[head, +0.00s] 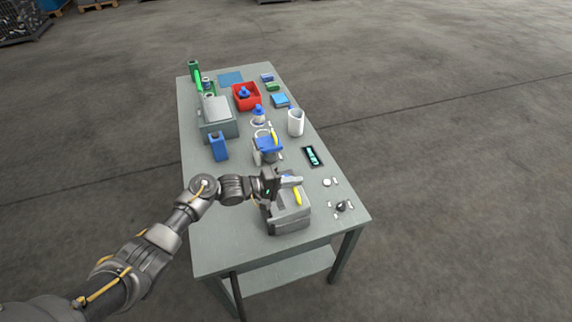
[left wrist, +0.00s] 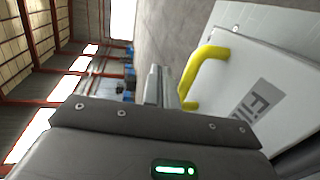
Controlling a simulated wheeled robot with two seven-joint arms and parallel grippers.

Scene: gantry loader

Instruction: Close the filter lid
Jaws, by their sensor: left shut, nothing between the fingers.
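The filter box (head: 290,222) is a grey box at the near end of the table. Its light grey lid carries a yellow handle (head: 297,197). In the left wrist view the lid (left wrist: 285,75) fills the right side, with a dark label starting "Fil" and the yellow handle (left wrist: 200,75). My left gripper (head: 272,190) is at the box's left and far side, close to the lid. Its fingers (left wrist: 158,85) are shut and empty, beside the handle and not around it. I cannot tell whether they touch the lid, or its exact angle. My right gripper is out of view.
A blue-topped container (head: 267,148) stands just beyond the box. A blue bottle (head: 218,147), a grey case (head: 217,118), a red bin (head: 246,97) and a white jug (head: 296,122) stand farther back. Small parts (head: 341,206) lie right of the box. The table's (head: 215,240) near-left area is clear.

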